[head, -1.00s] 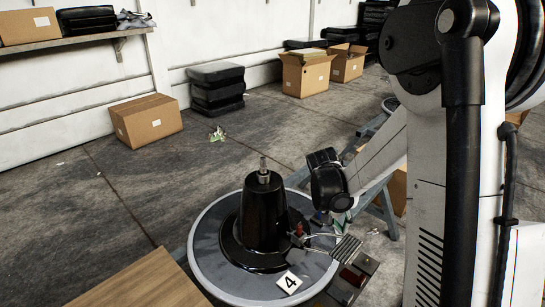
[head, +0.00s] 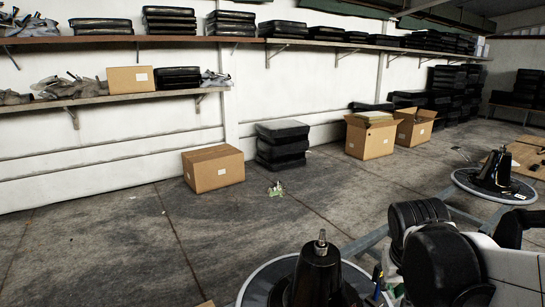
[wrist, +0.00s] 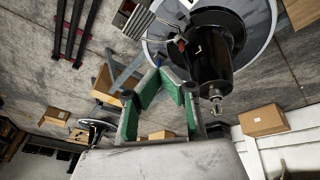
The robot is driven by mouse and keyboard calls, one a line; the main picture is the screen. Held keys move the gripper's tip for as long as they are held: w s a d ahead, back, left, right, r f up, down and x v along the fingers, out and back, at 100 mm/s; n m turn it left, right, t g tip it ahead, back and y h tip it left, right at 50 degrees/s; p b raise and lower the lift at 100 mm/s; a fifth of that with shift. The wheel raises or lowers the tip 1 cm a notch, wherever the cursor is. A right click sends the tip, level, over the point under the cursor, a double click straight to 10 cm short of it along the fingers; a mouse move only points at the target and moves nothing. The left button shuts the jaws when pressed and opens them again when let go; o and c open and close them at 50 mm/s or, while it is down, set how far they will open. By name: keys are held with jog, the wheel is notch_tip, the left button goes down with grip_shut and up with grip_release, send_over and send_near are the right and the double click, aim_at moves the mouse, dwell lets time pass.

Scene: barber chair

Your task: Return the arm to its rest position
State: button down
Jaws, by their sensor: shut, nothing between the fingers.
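My gripper (wrist: 163,78) shows in the wrist view with its green-padded fingers brought together at the tips and nothing held. Just past the fingertips in that picture is a chair base: a black column (wrist: 210,55) with a metal stem, on a round grey disc (wrist: 262,22) with a pale rim. I cannot tell how far apart they are. In the head view, the black column (head: 316,276) stands upright at the bottom, cut off by the frame.
A closed carton (head: 213,169), stacked black cushions (head: 282,147) and open cartons (head: 371,137) stand along the wall. Loaded shelves (head: 110,101) hang above. A second chair base (head: 494,172) is at the right. The floor (head: 130,240) at left is clear.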

jog(key=s+a+r+n+t+y+p, duration=0.2)
jog(key=s+a+r+t+p, duration=0.1)
jog(key=s+a+r, duration=0.3)
jog(key=s+r+p, duration=0.1)
jog(key=s+r, duration=0.1)
jog(key=s, duration=0.1)
jog(key=shift+s+a+r+t, duration=0.25)
jog(key=shift+s+r+t, duration=0.05)
jog(key=shift+t, duration=0.1)
dwell(0.4)
jog(key=w+d+f+m+g+h+b, duration=0.1)
jog(key=w+d+f+g+b, duration=0.1)
jog(key=w+d+f, duration=0.3)
jog(key=w+d+f+m+g+h+b, duration=0.1)
jog(key=w+d+f+g+b, duration=0.1)
jog(key=w+f, duration=0.35)
jog(key=shift+w+d+f+m+g+h+b, duration=0.4)
jog(key=shift+w+d+f+g+b, duration=0.75)
jog(key=shift+f, duration=2.4)
jog(key=shift+w+d+f+m+g+h+b, duration=0.25)
jog(key=shift+w+d+f+m+b, duration=0.45)
jog(key=shift+d+f+b, duration=1.9)
jog(key=shift+w+d+f+m+g+h+b, duration=0.1)
jog(key=shift+w+d+f+m+g+h, duration=0.55)
jog(key=shift+f, duration=3.8)
jog(key=shift+w+d+f+n+y, duration=0.25)
jog(key=shift+w+y, duration=0.05)
jog(key=shift+y, duration=0.1)
